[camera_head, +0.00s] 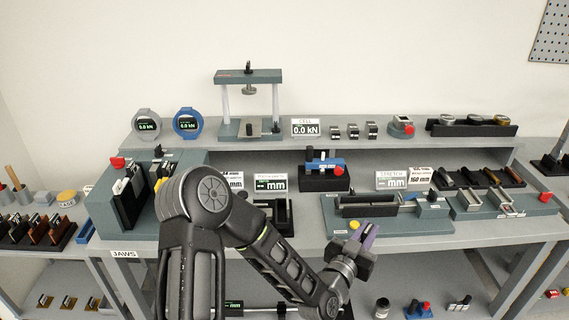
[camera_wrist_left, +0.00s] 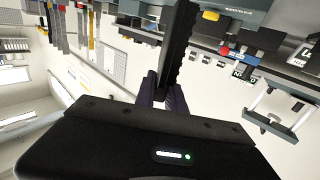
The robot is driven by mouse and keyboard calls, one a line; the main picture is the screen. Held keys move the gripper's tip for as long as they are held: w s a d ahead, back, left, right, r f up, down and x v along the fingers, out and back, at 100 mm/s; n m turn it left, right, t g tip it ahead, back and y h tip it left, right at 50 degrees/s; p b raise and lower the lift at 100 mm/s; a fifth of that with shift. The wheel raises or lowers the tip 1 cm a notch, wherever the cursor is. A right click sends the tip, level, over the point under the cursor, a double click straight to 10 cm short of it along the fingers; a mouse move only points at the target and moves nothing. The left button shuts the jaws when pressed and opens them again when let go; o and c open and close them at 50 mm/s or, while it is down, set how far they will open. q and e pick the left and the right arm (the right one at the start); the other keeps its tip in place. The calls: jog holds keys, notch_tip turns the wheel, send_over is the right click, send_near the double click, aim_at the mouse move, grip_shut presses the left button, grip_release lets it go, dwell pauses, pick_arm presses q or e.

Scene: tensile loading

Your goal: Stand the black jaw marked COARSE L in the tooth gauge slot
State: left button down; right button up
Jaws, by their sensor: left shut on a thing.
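My left gripper (camera_head: 369,237), with purple fingers, is above the front edge of the bench, right of centre in the head view. In the left wrist view, the gripper (camera_wrist_left: 163,92) is shut on a long black jaw (camera_wrist_left: 179,45) with a toothed edge. Its marking cannot be read, and the jaw is not clear in the head view. A black open-topped holder (camera_head: 275,214) stands in front of a small mm display (camera_head: 270,183), left of the gripper. I cannot read whether it is the tooth gauge. My right gripper is not in view.
The jaw rack (camera_head: 126,199) stands at the left, with several jaws. A teal fixture (camera_head: 393,207) with a long trough lies just behind the gripper. A black stand with a blue part (camera_head: 324,172) is at the back middle. My left arm covers part of the bench front.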

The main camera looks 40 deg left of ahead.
pick_arm(q)
jog(key=w+a+r+n+g+y+b, duration=0.1)
jog(key=a+r+n+y, duration=0.1)
jog(key=a, duration=0.7)
jog(key=w+a+r+n+g+y, duration=0.1)
jog(key=a+r+n+y, duration=0.2)
jog(key=a, duration=0.7)
jog(key=w+a+r+n+g+y+b, duration=0.1)
jog(key=a+y, duration=0.4)
jog(key=a, duration=0.5)
jog(key=shift+w+r+n+g+y+b, duration=0.3)
jog(key=shift+w+r+n+y, duration=0.15)
jog(key=shift+r+n, duration=0.45)
notch_tip(320, 180, down, 4)
jog(key=b, duration=0.4)
jog(key=shift+r+b, duration=0.15)
jog(key=shift+b, duration=0.25)
jog(key=shift+b, duration=0.5)
jog(key=shift+s+f+b, duration=0.1)
jog(key=shift+f+b, duration=3.65)
jog(key=shift+f, duration=0.15)
